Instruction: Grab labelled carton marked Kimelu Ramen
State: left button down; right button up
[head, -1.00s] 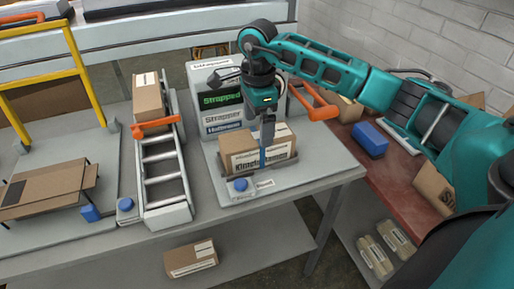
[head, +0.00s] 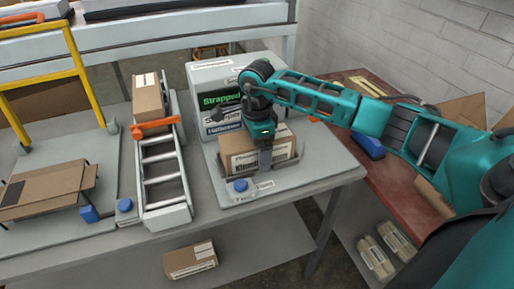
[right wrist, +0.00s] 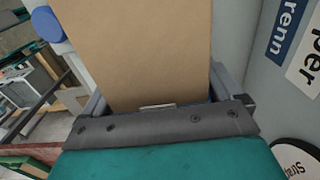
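The brown labelled carton (head: 238,158) sits on the plate of the strapping machine, and its printed front is partly hidden by my gripper. My right gripper (head: 265,157) is lowered over the carton, with one finger in front of its labelled face. In the right wrist view the carton (right wrist: 140,45) fills the space between the two spread fingers of the gripper (right wrist: 158,98). The fingers lie close along its two sides; firm contact cannot be made out. My left gripper is not in view.
The strapping machine (head: 215,75) stands right behind the carton. A blue-knobbed post (head: 240,186) is close in front. A roller track (head: 163,180) with another carton (head: 148,100) lies to the left. A blue box (head: 368,146) is on the red bench.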

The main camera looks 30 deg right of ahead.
jog(key=c, duration=0.9)
jog(key=shift+c, duration=1)
jog(key=shift+r, duration=0.15)
